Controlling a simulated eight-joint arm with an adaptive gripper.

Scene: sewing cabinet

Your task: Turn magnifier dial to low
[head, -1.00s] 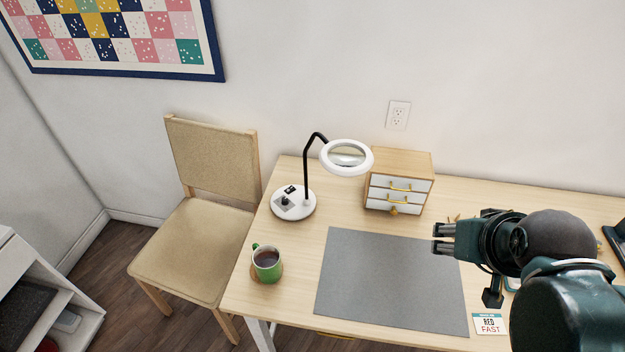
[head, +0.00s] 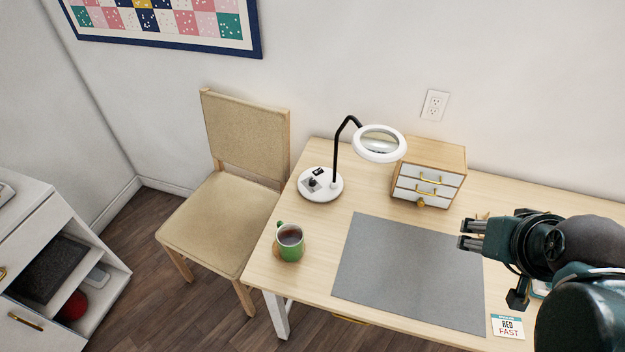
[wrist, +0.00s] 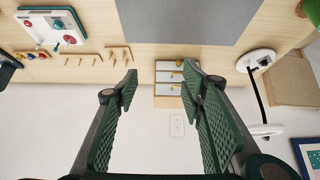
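The magnifier lamp (head: 379,143) stands at the back left of the desk, with a white ring head on a black bent arm. Its round white base (head: 333,188) carries a grey panel with a small dark dial (head: 312,184) and a black label beside it. The dial's setting is too small to read. The lamp base also shows at the right of the wrist view (wrist: 258,60). My gripper (head: 466,234) is over the right side of the desk, well apart from the lamp. In the wrist view its fingers (wrist: 160,82) are spread wide with nothing between them.
A small drawer cabinet (head: 437,160) stands right of the lamp. A grey mat (head: 400,285) lies in the middle, clear. A chair (head: 222,220) stands left of the desk. A RED FAST card (head: 507,326) lies at front right.

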